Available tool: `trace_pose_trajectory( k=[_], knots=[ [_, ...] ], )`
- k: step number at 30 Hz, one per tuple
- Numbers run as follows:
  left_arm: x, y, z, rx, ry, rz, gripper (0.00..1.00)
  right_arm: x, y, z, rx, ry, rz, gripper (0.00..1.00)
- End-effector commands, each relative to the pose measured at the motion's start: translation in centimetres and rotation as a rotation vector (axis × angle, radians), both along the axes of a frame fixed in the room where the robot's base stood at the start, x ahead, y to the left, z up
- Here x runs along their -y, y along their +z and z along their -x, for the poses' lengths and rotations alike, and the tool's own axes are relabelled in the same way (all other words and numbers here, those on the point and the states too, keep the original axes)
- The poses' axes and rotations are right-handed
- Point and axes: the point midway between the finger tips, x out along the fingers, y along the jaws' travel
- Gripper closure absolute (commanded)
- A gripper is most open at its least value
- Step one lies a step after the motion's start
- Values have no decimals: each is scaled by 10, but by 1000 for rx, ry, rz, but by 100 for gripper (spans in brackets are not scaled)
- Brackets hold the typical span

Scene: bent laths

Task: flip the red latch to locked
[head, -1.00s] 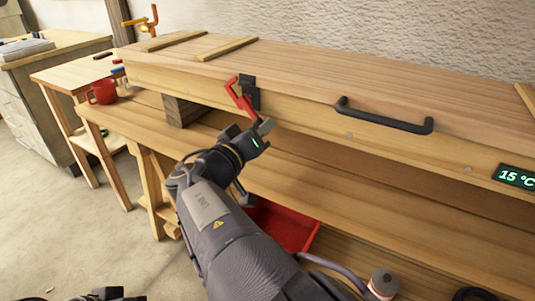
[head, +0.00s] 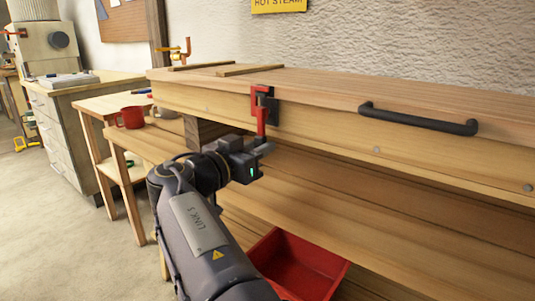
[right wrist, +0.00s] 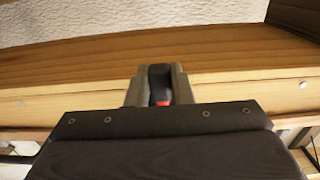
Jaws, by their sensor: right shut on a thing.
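The red latch (head: 261,112) is a bent lever on a black bracket (head: 270,104) at the front top edge of the long wooden box (head: 330,121). The lever stands close to upright, with its lower end at my right gripper (head: 264,149). My right gripper is shut on that lower end, below the bracket. In the right wrist view the two fingers (right wrist: 158,90) close around a dark piece with a bit of red latch (right wrist: 162,102) between them. The palm hides the rest of the latch there. My left gripper is out of view.
A black handle (head: 418,118) juts from the box front to the right of the latch. A red bin (head: 300,262) lies below. A red mug (head: 130,117) stands on a side table at left. A yellow sign (head: 279,4) hangs on the wall.

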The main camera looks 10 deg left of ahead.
Motion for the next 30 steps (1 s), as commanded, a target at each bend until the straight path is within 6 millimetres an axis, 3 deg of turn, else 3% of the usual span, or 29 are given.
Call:
trace_pose_trajectory(
  k=[15, 16, 21, 30],
  knots=[
    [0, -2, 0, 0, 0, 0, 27, -3, 0, -1, 11, 0, -21, 100],
    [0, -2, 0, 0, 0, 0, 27, -3, 0, -1, 11, 1, -21, 79],
    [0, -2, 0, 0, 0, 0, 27, -3, 0, -1, 12, 0, -20, 58],
    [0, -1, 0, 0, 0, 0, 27, -5, 1, 2, 11, 1, -18, 58]
  ],
)
